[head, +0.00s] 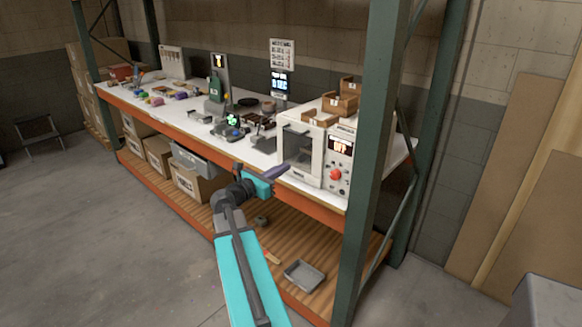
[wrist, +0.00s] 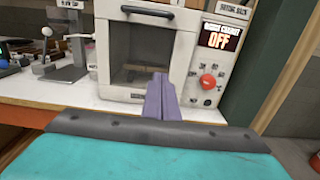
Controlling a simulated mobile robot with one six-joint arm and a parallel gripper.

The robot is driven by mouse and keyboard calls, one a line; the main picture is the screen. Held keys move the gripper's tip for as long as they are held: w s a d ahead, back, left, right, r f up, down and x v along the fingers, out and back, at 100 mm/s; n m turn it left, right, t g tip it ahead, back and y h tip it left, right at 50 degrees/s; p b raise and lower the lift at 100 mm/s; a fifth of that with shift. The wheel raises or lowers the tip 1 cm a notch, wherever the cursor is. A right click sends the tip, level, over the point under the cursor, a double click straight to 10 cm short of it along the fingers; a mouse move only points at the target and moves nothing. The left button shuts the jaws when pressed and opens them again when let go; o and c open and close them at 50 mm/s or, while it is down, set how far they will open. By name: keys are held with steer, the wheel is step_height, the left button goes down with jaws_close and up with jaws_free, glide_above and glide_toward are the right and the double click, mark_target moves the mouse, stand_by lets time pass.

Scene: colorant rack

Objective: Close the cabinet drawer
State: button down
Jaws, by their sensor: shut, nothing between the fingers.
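A white cabinet (head: 313,178) stands at the right end of the shelf top. Its front has a dark window (wrist: 138,55), and a dark handle (wrist: 147,14) runs along the top edge in the wrist view. I cannot tell a separate drawer from this front panel, nor whether it stands out from the body. My gripper (head: 282,170) is shut and empty, with its purple fingers pointing at the cabinet's front. In the wrist view the fingers (wrist: 161,90) overlap the window's lower right part; I cannot tell whether they touch it.
A red knob (wrist: 208,80) and a display reading OFF (wrist: 220,36) are right of the window. Brown trays (head: 341,103) sit on top of the cabinet. A green rack post (head: 370,160) stands at right. Small tools and bottles lie left on the white top.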

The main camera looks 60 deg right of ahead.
steer(key=shift+w+a, duration=0.15)
steer(key=shift+a, duration=0.75)
steer(key=shift+w+a, duration=0.1)
steer(key=shift+a, duration=0.8)
steer(key=shift+w, duration=0.1)
